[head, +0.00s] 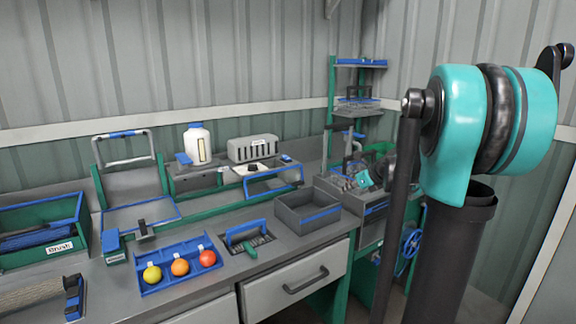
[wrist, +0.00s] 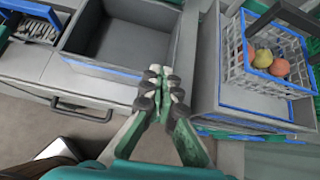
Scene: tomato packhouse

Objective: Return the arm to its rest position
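My gripper (wrist: 165,85) shows in the centre of the wrist view, with its two fingers converging and the dark tips close together. It looks shut, and I see nothing held between the tips. It is over the gap between an open grey bin (wrist: 92,69) on the left and a grey tray with a wire basket on the right. In the head view my arm's large teal joint fills the right side. The teal and dark end of the arm shows small near the back right of the bench, partly hidden behind a dark arm link.
The white wire basket (wrist: 237,75) holds round red and yellow fruit. In the head view a blue tray (head: 150,289) holds yellow, orange and red balls. A drawer (head: 270,305) and shelf rack (head: 332,90) are nearby.

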